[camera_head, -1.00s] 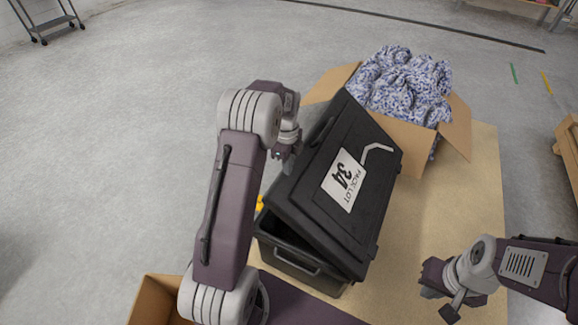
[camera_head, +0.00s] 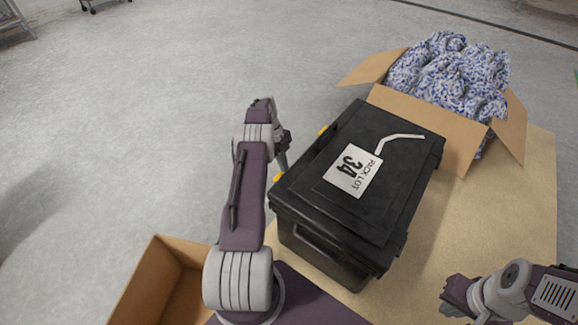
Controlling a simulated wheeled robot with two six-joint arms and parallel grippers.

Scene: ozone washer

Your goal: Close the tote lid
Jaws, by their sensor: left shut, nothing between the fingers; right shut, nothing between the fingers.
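The black tote (camera_head: 318,250) stands on the tan table. Its black lid (camera_head: 395,190) lies down flat over the top, with the white "PACK LOT 34" label facing up. No clear gap shows between lid and body on the near side. Yellow latches (camera_head: 323,131) show at its left side. My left gripper (camera_head: 283,158) is shut and empty, beside the tote's left side; whether it touches the tote I cannot tell. My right gripper (camera_head: 452,308) is shut and empty, low at the right, apart from the tote.
An open cardboard box (camera_head: 440,122) with blue-and-white patterned material (camera_head: 450,75) stands behind the tote. Another open cardboard box (camera_head: 150,285) is at the lower left. The table (camera_head: 515,210) is clear to the tote's right.

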